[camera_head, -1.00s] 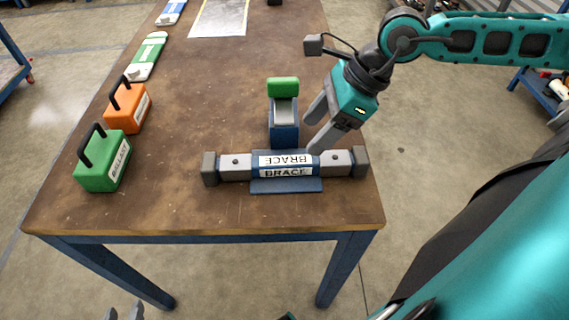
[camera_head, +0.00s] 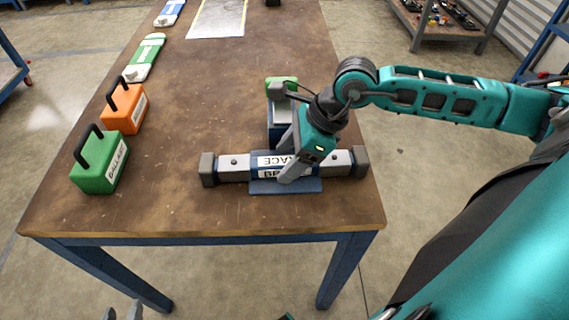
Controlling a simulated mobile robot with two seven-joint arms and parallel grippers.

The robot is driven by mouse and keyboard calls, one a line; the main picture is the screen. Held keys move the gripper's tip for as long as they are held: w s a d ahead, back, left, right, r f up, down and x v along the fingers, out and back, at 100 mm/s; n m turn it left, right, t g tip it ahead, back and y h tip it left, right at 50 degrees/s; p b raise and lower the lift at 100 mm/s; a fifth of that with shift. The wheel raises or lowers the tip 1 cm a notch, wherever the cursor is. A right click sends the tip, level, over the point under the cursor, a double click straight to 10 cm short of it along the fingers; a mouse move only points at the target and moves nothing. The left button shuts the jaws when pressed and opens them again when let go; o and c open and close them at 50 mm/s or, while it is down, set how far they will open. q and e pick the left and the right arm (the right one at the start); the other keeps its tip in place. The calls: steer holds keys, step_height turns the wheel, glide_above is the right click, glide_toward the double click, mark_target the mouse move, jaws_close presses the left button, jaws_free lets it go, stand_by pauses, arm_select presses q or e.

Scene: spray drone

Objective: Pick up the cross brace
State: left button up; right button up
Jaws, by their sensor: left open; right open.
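The cross brace (camera_head: 233,168) is a light grey bar with dark grey end caps and a blue middle labelled BRACE. It lies across the near right part of the table on a blue cradle (camera_head: 287,187). My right gripper (camera_head: 284,166) reaches in from the right and points down at the brace's middle. Its fingers are apart and partly cover the label; I cannot tell whether they touch the brace. My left gripper (camera_head: 123,312) shows only its fingertips at the bottom edge, below the table's front, open and empty.
The brown table (camera_head: 190,205) has blue legs. A green ballast block (camera_head: 98,166) and an orange block (camera_head: 123,108) with black handles stand at left. A blue holder with a green top (camera_head: 275,81) stands just behind the brace. Table between them is clear.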

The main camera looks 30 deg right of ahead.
jaws_close()
stand_by(0.6)
